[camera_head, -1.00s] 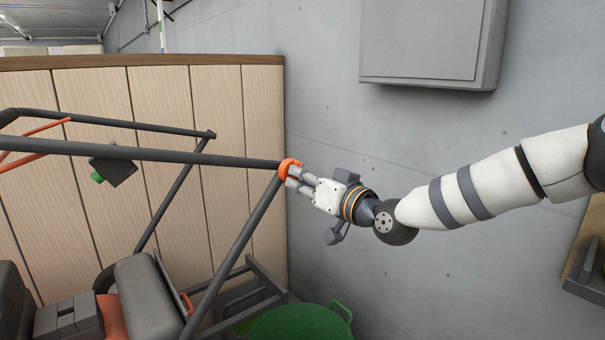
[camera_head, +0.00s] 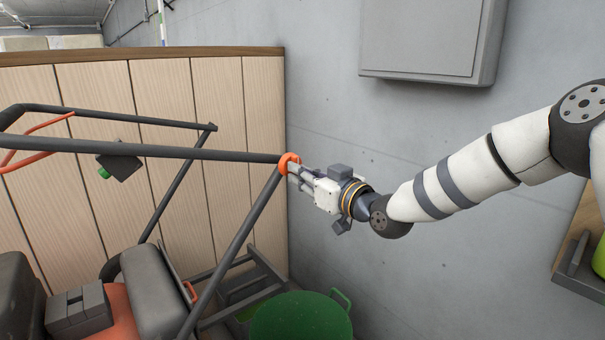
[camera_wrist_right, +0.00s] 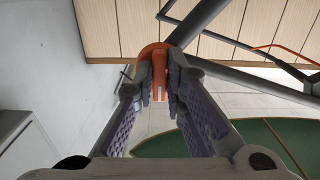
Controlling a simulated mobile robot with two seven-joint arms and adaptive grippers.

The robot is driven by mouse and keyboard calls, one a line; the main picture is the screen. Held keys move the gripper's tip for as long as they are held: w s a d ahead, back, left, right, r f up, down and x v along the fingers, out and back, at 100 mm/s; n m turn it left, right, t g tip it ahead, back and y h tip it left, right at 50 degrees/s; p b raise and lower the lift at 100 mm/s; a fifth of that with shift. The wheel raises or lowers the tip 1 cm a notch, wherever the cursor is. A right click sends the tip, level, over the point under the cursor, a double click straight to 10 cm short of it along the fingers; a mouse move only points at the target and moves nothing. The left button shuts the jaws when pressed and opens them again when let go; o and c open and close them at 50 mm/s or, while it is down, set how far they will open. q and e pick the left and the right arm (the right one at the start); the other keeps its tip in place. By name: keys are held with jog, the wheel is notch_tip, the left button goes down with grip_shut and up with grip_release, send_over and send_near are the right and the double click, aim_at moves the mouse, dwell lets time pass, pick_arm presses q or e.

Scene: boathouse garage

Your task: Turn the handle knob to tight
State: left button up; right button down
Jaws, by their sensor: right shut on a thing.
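The orange handle knob (camera_head: 289,163) sits at the corner where the dark tubes of the mower handle (camera_head: 170,152) meet. My right gripper (camera_head: 299,172) reaches it from the right, its fingers shut on the knob. In the right wrist view the orange knob (camera_wrist_right: 157,72) shows between the two fingertips (camera_wrist_right: 160,88), with its lower part between the pads. The knob is partly hidden by the fingers, and I see no tight mark on it. My left gripper is not in view.
A wooden panel wall (camera_head: 160,100) stands behind the handle. A green tub (camera_head: 300,318) is below the gripper. A grey wall box (camera_head: 425,38) hangs above. A shelf edge (camera_head: 575,268) is at the far right. Bare concrete wall lies between.

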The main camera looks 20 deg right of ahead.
jog(key=shift+r, duration=0.1)
jog(key=c, duration=1.6)
grip_release()
jog(key=shift+c, duration=0.2)
jog(key=v, duration=1.2)
